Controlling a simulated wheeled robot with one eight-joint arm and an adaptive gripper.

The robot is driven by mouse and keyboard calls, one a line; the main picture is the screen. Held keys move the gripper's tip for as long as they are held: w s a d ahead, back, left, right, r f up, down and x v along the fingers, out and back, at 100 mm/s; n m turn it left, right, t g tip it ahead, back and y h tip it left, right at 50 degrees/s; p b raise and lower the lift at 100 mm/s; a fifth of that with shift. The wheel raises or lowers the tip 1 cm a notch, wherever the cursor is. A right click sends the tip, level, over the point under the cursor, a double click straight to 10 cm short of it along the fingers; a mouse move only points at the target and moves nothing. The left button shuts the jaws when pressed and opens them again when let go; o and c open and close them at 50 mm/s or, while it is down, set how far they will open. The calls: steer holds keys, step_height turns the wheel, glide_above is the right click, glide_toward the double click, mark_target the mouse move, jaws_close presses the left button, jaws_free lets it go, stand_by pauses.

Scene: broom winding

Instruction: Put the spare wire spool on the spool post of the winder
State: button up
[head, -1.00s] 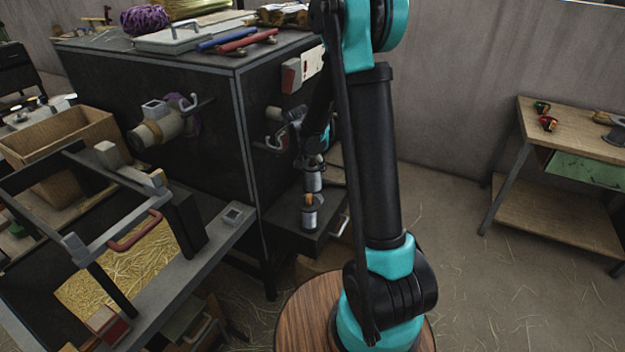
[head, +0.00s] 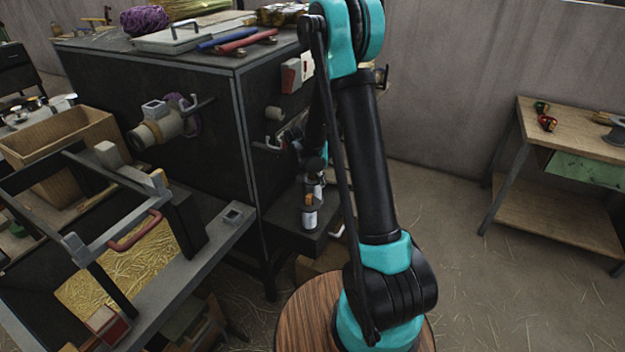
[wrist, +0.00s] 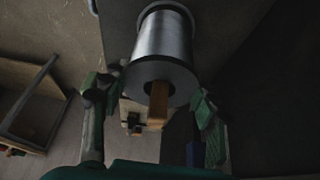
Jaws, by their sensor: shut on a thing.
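The spare wire spool (wrist: 162,42) fills the top middle of the wrist view, with silver wire and a grey near flange. A square wooden piece (wrist: 157,108) sticks out of its centre toward the camera. The fingers of my gripper (wrist: 153,92) are on either side of the near flange and hold the spool. In the head view the spool (head: 310,219) shows small and silver in front of the dark low shelf (head: 284,236), below my gripper (head: 313,190). My arm partly hides this spot. I cannot tell the spool post apart in either view.
The large dark cabinet (head: 205,95) stands behind and left of the spool, with a red-and-white switch box (head: 291,73) and hooks on its side. A winding frame (head: 110,245) is at left. A workbench (head: 560,130) is at right.

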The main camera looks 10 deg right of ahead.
steer(key=o, duration=1.8)
steer(key=shift+c, duration=0.2)
steer(key=v, duration=0.7)
steer(key=shift+s+r, duration=0.4)
steer(key=shift+r, duration=0.05)
steer(key=s+d+r+n+y, duration=0.1)
steer(key=s+d+n, duration=0.1)
steer(key=s, duration=1.1)
steer(key=s+d+r+n+y, duration=0.1)
steer(key=s+d+n, duration=0.2)
steer(key=s, duration=1.1)
steer(key=shift+s+d+r+n+t+y, duration=0.3)
steer(key=shift+r+n, duration=0.1)
steer(key=shift+n, duration=0.7)
